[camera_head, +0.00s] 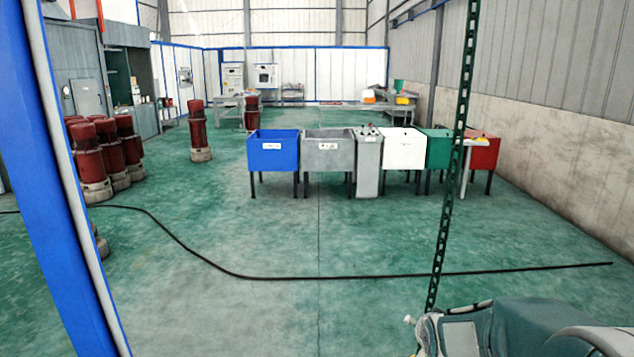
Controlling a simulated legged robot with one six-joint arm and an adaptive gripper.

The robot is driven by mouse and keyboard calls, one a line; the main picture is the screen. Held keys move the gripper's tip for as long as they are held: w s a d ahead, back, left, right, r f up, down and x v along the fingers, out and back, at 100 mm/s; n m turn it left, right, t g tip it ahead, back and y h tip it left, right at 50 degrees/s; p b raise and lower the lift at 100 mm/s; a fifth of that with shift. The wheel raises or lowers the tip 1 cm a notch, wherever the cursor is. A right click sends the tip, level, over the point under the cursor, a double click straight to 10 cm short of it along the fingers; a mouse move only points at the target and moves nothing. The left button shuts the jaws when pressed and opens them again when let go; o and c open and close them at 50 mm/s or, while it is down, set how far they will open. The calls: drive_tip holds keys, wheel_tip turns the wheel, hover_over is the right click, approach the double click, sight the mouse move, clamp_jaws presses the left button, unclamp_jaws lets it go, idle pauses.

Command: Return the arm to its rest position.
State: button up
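My gripper cannot be made out in the head view, and no fingertips show. A grey-green rounded body (530,325) fills the bottom right corner, cut off by the frame edge. I cannot tell whether it is part of my arm or a piece of equipment. A dark hanging chain (461,130) runs down from the top edge to just beside this body's left end. Whether the chain touches it is unclear.
A blue post (50,180) stands close at left. Several red cylinders (90,160) stand behind it. A row of coloured bins, with a blue bin (273,152) at its left end, stands mid-floor.

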drive_tip(key=s+a+r+n+g, duration=0.2)
drive_tip(key=s+a+r+n, duration=0.1)
drive_tip(key=s, duration=1)
drive_tip(key=s+a+r+n+g+y, duration=0.1)
drive_tip(key=s+a+r+n, duration=0.3)
drive_tip(key=s, duration=0.9)
wheel_tip(320, 180, up, 2)
drive_tip(key=shift+r+g, duration=0.25)
drive_tip(key=shift+g, duration=0.35)
